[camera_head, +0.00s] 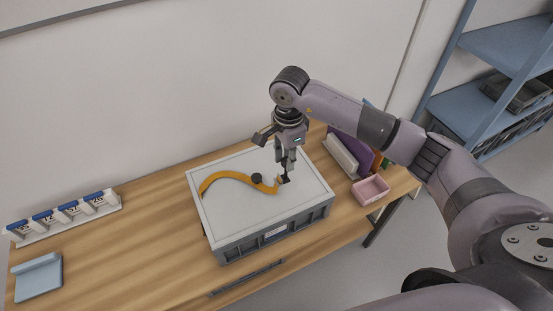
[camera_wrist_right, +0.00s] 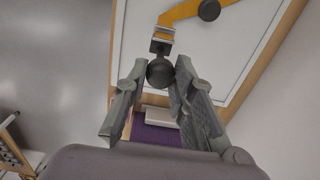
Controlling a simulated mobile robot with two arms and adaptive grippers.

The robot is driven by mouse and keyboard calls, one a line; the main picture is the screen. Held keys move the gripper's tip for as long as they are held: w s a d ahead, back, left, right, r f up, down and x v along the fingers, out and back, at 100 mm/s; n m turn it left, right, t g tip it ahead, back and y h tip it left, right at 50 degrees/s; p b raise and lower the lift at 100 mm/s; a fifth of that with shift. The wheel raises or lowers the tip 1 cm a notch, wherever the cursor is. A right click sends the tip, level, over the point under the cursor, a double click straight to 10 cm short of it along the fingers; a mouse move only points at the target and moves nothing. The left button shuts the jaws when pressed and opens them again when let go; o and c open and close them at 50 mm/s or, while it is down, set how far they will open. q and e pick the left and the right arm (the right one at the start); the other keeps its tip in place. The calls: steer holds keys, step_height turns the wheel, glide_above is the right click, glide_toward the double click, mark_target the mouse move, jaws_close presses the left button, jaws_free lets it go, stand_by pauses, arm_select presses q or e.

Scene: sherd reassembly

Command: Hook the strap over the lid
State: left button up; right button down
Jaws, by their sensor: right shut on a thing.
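The orange strap (camera_head: 232,176) lies in a curve across the pale lid (camera_head: 235,207) of a grey crate (camera_head: 265,238). A dark round knob (camera_head: 257,178) is beside the strap on the lid. My right gripper (camera_head: 284,172) is over the lid's right part, shut on the dark ball-shaped grip at the strap's end. In the right wrist view, this ball (camera_wrist_right: 160,73) is between the fingertips, with a metal end piece (camera_wrist_right: 161,43) and the strap (camera_wrist_right: 183,12) beyond it. The knob also shows there (camera_wrist_right: 209,10). My left gripper is not in view.
The crate stands on a wooden table (camera_head: 150,230). A pink tray (camera_head: 370,189) and upright files (camera_head: 350,150) are at the right. A numbered rack (camera_head: 65,217) and a light-blue folded item (camera_head: 38,277) are at the left. The table between rack and crate is clear.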

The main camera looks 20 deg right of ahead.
steer(key=d+f, duration=0.1)
steer(key=d, duration=1)
steer(key=w+d+f+b, duration=0.1)
steer(key=d+f+b, duration=0.4)
steer(key=f+b, duration=0.5)
steer(key=shift+w+d+b, duration=0.15)
steer(key=shift+d+b, duration=0.15)
steer(key=shift+b, duration=0.3)
steer(key=shift+f, duration=0.15)
steer(key=shift+d+b, duration=0.1)
steer(key=shift+b, duration=0.25)
stand_by(0.5)
steer(key=shift+a, duration=0.2)
steer(key=shift+a, duration=0.25)
stand_by(0.4)
